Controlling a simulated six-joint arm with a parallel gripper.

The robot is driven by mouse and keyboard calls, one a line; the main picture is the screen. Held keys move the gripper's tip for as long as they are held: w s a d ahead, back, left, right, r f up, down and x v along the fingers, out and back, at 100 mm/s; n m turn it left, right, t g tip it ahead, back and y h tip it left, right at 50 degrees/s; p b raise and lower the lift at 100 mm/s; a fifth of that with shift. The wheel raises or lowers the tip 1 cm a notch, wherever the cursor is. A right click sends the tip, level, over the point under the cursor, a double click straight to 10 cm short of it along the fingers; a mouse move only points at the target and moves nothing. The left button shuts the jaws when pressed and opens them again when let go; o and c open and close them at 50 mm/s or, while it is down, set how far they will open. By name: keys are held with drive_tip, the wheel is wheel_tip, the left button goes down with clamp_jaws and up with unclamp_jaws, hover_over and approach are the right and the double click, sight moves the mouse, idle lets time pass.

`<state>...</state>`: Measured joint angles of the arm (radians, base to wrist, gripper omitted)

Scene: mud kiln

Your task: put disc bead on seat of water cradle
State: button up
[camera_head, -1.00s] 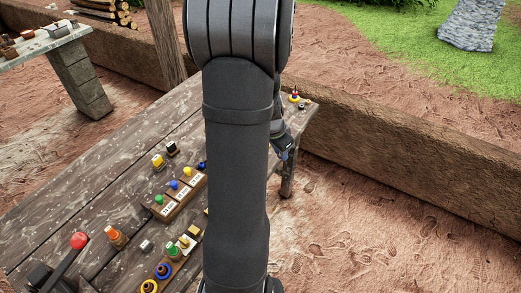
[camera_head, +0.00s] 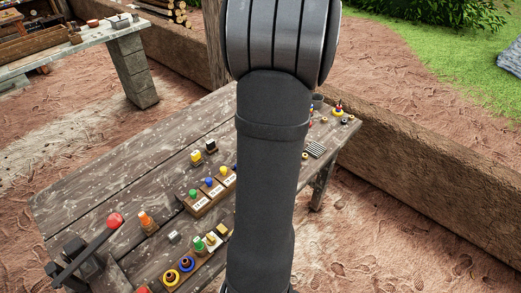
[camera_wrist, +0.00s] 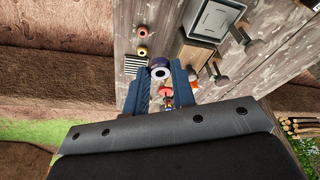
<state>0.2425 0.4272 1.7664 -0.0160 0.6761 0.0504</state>
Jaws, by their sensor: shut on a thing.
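In the wrist view my gripper (camera_wrist: 159,74) has its two blue fingers closed on a small dark blue and white round bead (camera_wrist: 160,63), held between the fingertips with a hole visible. I take it as the disc bead. A red piece and small coloured pieces (camera_wrist: 166,91) show between the fingers below it. In the head view my own arm hides the gripper and bead.
A striped grille (camera_wrist: 135,66) and small ringed beads (camera_wrist: 142,51) lie beside the gripper.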

drive_tip(key=w+a+f, duration=0.2)
drive_tip(key=a, duration=0.1)
drive_tip(key=w+a+f, duration=0.2)
drive_tip(key=a, duration=0.1)
drive_tip(key=w+a+f, duration=0.2)
drive_tip(key=shift+a+f, duration=0.25)
drive_tip(key=shift+a, duration=0.15)
drive_tip(key=shift+f, duration=2.05)
drive_tip(key=shift+f, duration=0.2)
drive_tip(key=o, duration=0.7)
drive_tip(key=shift+c, duration=0.2)
drive_tip(key=v, duration=1.2)
drive_tip(key=shift+r, duration=0.2)
drive_tip(key=shift+a, duration=0.1)
